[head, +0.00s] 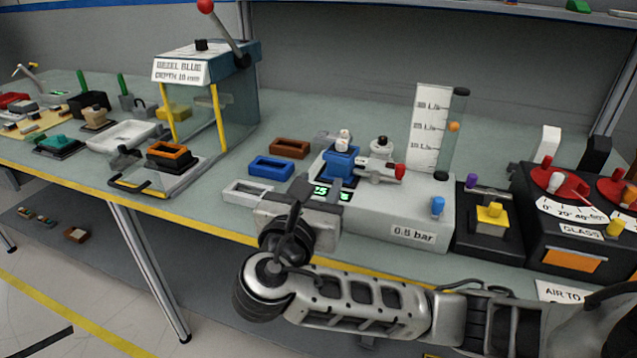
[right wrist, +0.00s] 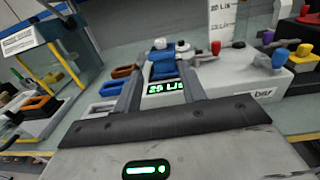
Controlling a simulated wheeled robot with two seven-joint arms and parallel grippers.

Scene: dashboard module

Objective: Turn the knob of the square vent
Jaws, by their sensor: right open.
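A blue square block, apparently the square vent (head: 340,168), sits upright on the light grey test box (head: 412,222), with a small white knob (head: 343,140) on top. In the right wrist view the blue block (right wrist: 162,69) and its white knob (right wrist: 160,43) show straight ahead, between the fingers. My right gripper (head: 322,187) is open and empty, with its fingers pointing at the block from the near side. I cannot tell whether they touch it. Its fingers also show in the right wrist view (right wrist: 158,76). My left gripper is not in view.
A lit green display (head: 333,194) is in front. Blue and brown frames (head: 271,168) lie left. A scale column (head: 428,125) rises behind.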

